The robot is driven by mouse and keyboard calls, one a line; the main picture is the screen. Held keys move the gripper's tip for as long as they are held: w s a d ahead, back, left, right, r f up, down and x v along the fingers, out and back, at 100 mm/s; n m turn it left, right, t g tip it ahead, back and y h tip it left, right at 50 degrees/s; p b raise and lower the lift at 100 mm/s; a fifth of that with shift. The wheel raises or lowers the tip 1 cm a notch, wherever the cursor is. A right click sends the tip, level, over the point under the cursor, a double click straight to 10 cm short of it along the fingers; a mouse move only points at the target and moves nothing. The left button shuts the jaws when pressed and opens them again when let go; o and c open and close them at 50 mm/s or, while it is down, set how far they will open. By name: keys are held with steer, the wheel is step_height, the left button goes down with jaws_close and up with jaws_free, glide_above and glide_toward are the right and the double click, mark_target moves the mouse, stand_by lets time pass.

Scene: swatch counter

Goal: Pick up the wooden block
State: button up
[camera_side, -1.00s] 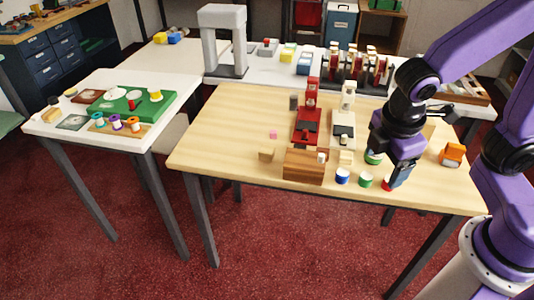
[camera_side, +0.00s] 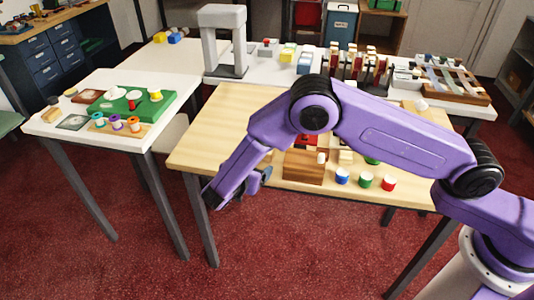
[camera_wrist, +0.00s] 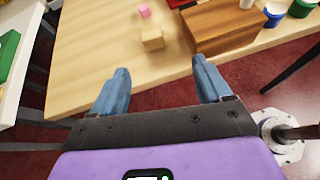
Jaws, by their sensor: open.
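The small pale wooden block (camera_wrist: 152,38) lies on the light wood table, just beyond my gripper in the wrist view. In the side view my arm hides it. My gripper (camera_wrist: 160,72) is open and empty, its two blue fingers wide apart. The block lies ahead of the gap between the fingertips, apart from both. In the side view my gripper is at the table's front left edge, partly hidden by my own arm.
A brown wooden box (camera_wrist: 222,24) stands close to the right of the block. Blue (camera_side: 342,176), green (camera_side: 365,180) and red (camera_side: 388,183) pots stand right of the box. Table left of the block is clear.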

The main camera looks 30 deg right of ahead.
steer(key=shift+n+t, duration=0.6)
steer(key=shift+n, duration=0.1)
steer(key=x, duration=0.4)
steer(key=a+f+x, duration=0.1)
steer(key=x, duration=0.4)
steer(key=f+x, duration=0.1)
steer(key=x, duration=0.3)
steer(key=shift+w+a, duration=0.15)
steer(key=shift+w, duration=0.2)
steer(key=shift+d+r+x, duration=0.1)
steer(key=shift+r+x, duration=0.05)
steer(key=shift+x, duration=1.15)
steer(key=shift+d+r+x, duration=0.1)
steer(key=shift+r+x, duration=0.05)
steer(key=shift+x, duration=1.2)
steer(key=c, duration=1)
